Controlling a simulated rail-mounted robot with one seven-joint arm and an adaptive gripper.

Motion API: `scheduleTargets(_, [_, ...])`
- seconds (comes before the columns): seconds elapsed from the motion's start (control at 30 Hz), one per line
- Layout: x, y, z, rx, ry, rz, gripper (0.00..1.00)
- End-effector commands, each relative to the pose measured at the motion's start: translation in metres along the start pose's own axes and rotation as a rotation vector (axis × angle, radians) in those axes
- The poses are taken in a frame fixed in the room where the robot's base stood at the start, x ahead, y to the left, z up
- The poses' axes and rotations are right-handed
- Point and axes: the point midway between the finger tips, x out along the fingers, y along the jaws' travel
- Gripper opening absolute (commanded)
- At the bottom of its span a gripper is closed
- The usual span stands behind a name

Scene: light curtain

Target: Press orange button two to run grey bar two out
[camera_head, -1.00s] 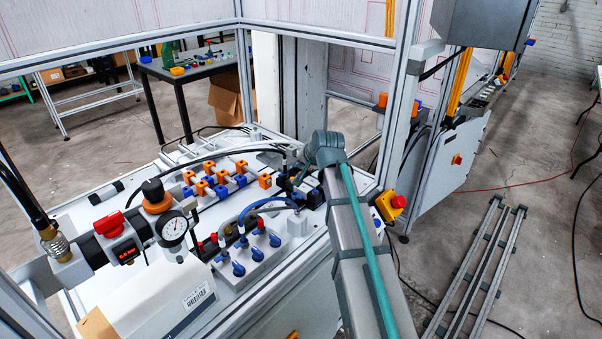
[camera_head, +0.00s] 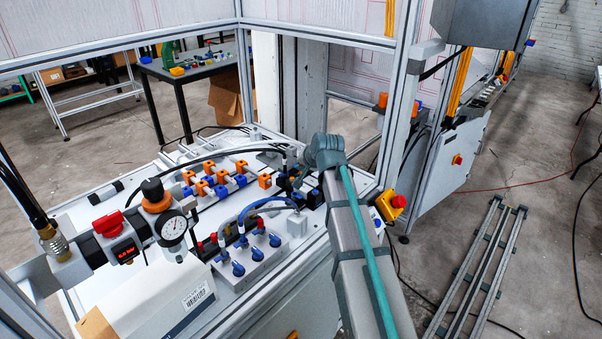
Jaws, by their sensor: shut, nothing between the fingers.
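Several orange buttons, with blue parts among them, stand in rows on the white panel (camera_head: 110,215); one orange button (camera_head: 222,177) is in the middle and another (camera_head: 265,181) at the right end. I cannot tell which is number two. Slim grey bars (camera_head: 183,156) lie at the panel's far edge; I cannot tell which is bar two or how far out it is. My gripper (camera_head: 284,184) is a small dark shape right of the buttons, partly hidden by my arm. It looks shut and empty. I cannot tell whether it touches a button.
A block with blue knobs (camera_head: 238,268) and hoses is in front of the buttons. Aluminium frame posts (camera_head: 402,90) enclose the panel. A red emergency stop (camera_head: 399,201) is at the right.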

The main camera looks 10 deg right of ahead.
Motion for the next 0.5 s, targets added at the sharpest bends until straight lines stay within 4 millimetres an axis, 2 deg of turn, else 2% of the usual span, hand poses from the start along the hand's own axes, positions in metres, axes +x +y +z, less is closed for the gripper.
scheduleTargets(0.5, [0.0041,0.0031,0.0031,0.0,0.0,0.0,0.0])
